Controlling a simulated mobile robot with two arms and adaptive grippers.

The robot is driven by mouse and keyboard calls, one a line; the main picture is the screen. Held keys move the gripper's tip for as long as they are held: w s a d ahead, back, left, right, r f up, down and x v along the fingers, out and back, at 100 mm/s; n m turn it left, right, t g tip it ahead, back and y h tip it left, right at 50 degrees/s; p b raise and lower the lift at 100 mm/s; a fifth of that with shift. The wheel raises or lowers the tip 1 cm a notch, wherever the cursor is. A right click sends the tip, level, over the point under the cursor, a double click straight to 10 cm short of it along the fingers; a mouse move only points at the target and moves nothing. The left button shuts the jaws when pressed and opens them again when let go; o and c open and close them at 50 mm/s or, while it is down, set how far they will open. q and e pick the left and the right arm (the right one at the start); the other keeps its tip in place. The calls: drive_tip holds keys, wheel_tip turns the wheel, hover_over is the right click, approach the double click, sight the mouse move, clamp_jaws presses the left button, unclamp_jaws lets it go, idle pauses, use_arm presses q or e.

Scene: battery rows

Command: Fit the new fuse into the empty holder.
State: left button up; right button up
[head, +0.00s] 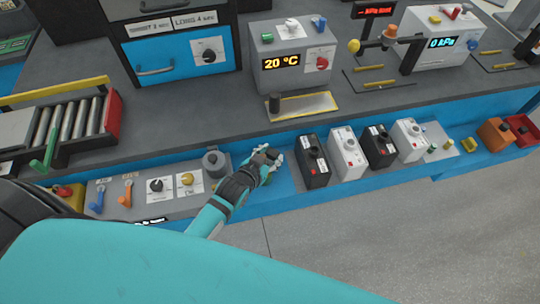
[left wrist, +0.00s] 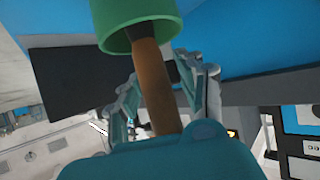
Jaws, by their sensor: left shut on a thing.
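My left gripper (head: 272,157) is over the blue front ledge, between a grey cylinder and the first black battery. In the left wrist view its fingers (left wrist: 162,95) are shut around a brown rod (left wrist: 152,80). The rod's far end goes into a wide green cylindrical piece (left wrist: 137,27); the near end is hidden behind my gripper body. I cannot tell for certain that this is the new fuse. In the head view the held thing is mostly hidden by the gripper. I cannot make out the empty holder. My right gripper is not in view.
Black and white batteries, including a black one (head: 313,165) and a white one (head: 347,157), stand right of my gripper. The grey cylinder (head: 213,164) and a knob panel (head: 170,187) are left. A temperature unit (head: 290,75) stands behind. An orange bin (head: 495,132) is far right.

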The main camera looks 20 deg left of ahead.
use_arm(q)
drive_tip(key=shift+f, duration=0.2)
drive_tip(key=o, duration=1.2)
drive_tip(key=shift+c, duration=0.2)
